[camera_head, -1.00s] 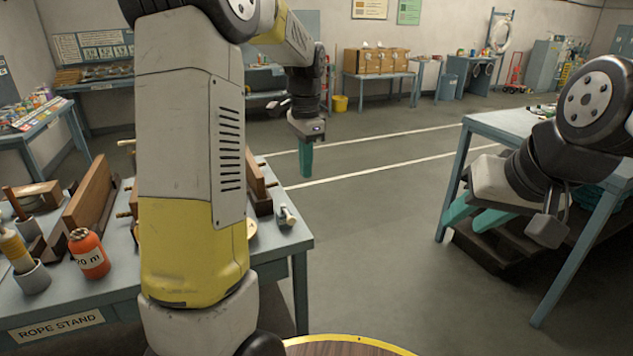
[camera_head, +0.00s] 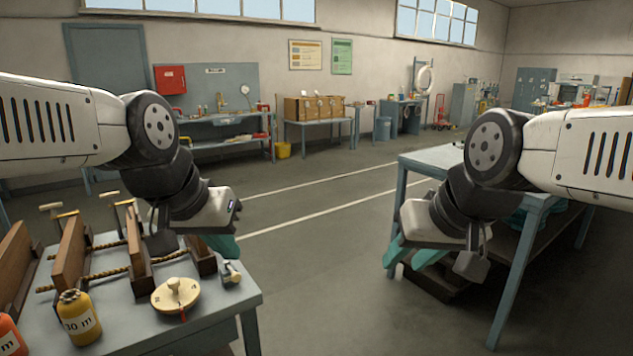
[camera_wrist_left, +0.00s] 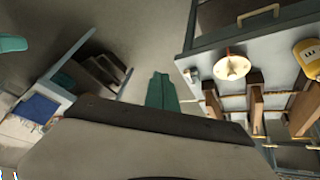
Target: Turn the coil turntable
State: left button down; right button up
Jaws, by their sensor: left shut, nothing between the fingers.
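A round cream disc (camera_head: 177,298) with a raised knob in its centre and a red mark at its front edge looks like the coil turntable. It sits near the right end of the rope stand table (camera_head: 215,322). It also shows in the left wrist view (camera_wrist_left: 232,68), right of my fingers. My left gripper (camera_head: 224,245) points down, shut and empty, above and beyond the disc and apart from it. Its teal fingers are together in the left wrist view (camera_wrist_left: 162,92). My right gripper (camera_head: 412,258) is open and empty, far to the right by another table.
Wooden boards (camera_head: 72,255) with rope through them stand left of the disc. A yellow bottle (camera_head: 78,317) and an orange bottle (camera_head: 9,338) stand in front. A small metal fitting (camera_head: 231,273) lies near the table's right edge. A blue-legged table (camera_head: 508,292) stands right; open floor lies between.

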aim_at(177, 294)
jog(key=i+j+u, duration=0.1)
jog(key=u, duration=0.65)
jog(key=i+j+u, duration=0.1)
jog(key=u, duration=0.3)
jog(key=i+l, duration=0.05)
